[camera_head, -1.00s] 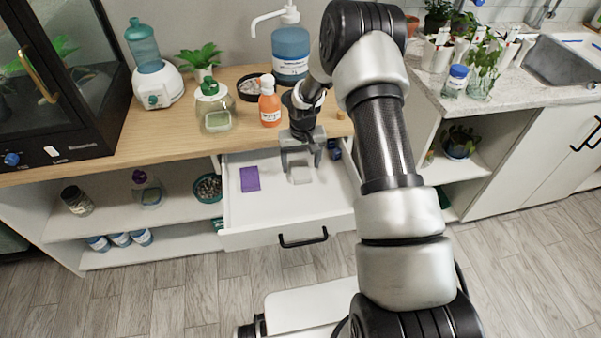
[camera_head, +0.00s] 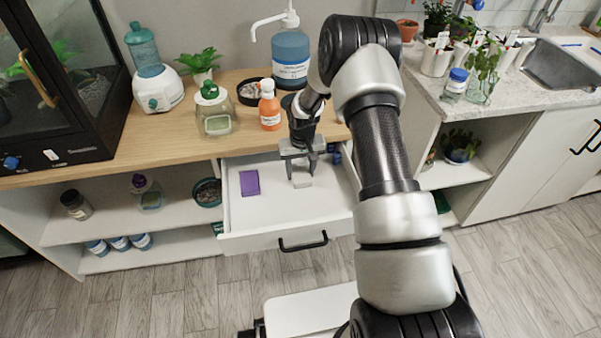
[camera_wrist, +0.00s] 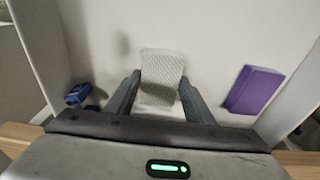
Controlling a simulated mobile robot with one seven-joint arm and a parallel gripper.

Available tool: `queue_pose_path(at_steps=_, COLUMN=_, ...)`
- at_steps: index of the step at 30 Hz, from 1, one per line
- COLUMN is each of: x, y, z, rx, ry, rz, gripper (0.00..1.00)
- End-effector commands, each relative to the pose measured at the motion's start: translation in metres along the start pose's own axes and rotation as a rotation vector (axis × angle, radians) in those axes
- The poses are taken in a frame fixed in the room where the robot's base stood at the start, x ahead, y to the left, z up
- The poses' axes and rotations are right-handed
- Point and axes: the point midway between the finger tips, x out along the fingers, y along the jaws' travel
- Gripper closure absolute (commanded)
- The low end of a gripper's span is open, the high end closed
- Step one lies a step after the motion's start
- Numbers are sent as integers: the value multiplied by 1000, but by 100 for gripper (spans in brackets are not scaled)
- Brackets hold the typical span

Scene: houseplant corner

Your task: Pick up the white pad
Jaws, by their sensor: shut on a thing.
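The white pad (camera_head: 302,183) is a small pale block in the open drawer, with its lower end showing between my fingers in the head view. In the wrist view the white pad (camera_wrist: 162,68) shows a textured pale face and stands out past the fingertips. My gripper (camera_head: 301,175) points down into the drawer, with one finger on each side of the pad. In the wrist view my gripper (camera_wrist: 160,88) is shut on the pad. Whether the pad touches the drawer floor I cannot tell.
A purple block (camera_head: 250,183) lies left of the pad in the white drawer (camera_head: 285,219). Small dark blue items (camera_wrist: 78,93) lie at the drawer's back right. An orange bottle (camera_head: 269,107) and a green-lidded jar (camera_head: 213,110) stand on the wooden counter (camera_head: 190,128) above.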

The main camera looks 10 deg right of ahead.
Motion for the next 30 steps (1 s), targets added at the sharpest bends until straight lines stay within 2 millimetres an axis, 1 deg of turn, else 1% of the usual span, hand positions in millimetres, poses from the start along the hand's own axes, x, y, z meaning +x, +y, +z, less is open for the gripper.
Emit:
queue_pose_path(at_steps=5, x=-15, y=0, z=-3, rx=-1, ry=3, rz=0, gripper=74)
queue_pose_path(at_steps=7, x=-26, y=0, z=-4, rx=-1, ry=2, rz=0, gripper=74)
queue_pose_path(at_steps=11, x=-55, y=0, z=-8, rx=1, ry=5, rz=0, gripper=74)
queue_pose_path(at_steps=15, x=-89, y=0, z=-12, rx=0, ry=4, rz=0, gripper=74)
queue_pose_path(at_steps=21, x=-131, y=0, z=-16, rx=0, ry=3, rz=0, gripper=74)
queue_pose_path(at_steps=27, x=-162, y=0, z=-20, rx=0, ry=2, rz=0, gripper=74)
queue_pose_path(at_steps=30, x=-171, y=0, z=-21, rx=0, ry=2, rz=0, gripper=74)
